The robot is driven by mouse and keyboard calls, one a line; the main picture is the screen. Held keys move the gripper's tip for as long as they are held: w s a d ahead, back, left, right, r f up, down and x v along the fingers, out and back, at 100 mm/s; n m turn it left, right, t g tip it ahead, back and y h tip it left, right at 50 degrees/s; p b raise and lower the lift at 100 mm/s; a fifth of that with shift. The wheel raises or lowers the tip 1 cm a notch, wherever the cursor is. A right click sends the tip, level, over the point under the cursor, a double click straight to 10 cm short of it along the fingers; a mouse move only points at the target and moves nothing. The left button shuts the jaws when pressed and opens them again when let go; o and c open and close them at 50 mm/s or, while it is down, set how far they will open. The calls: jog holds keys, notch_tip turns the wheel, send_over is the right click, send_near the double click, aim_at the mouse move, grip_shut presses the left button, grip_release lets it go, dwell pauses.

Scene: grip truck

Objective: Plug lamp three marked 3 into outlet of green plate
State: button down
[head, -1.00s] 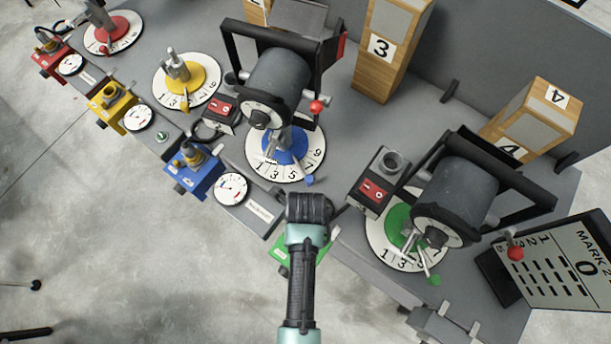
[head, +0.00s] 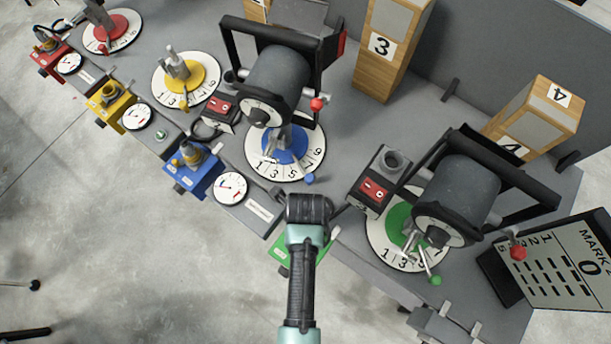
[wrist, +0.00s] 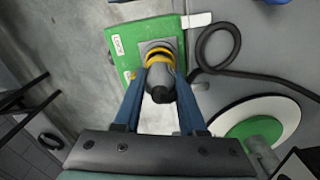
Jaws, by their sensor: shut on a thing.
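In the wrist view, the green plate (wrist: 120,62) lies below my gripper, with a grey square outlet (wrist: 147,46) on it. A plug (wrist: 160,92) with a dark end and a yellow band stands at this outlet, between the two blue fingers of my gripper (wrist: 160,78). The fingers are shut on it. Whether the plug is fully seated cannot be told. In the head view, my arm hides the plug and much of the green plate (head: 284,248). A dark drum-shaped lamp (head: 457,190) stands over the green dial (head: 382,232); no 3 on it is readable.
A black cable (wrist: 235,40) loops beside the green plate. Another drum lamp (head: 275,80) stands by the blue dial (head: 310,150). A blue plate (head: 180,175) lies left along the bench edge. A box with a red switch (head: 372,188) stands near my arm. Open floor lies at front left.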

jog(key=shift+f+b, duration=0.7)
jog(key=shift+f, duration=0.4)
jog(key=shift+c, duration=0.4)
grip_release()
jog(key=shift+r, duration=0.15)
jog(key=shift+r+p, duration=2.45)
jog(key=shift+p, duration=0.2)
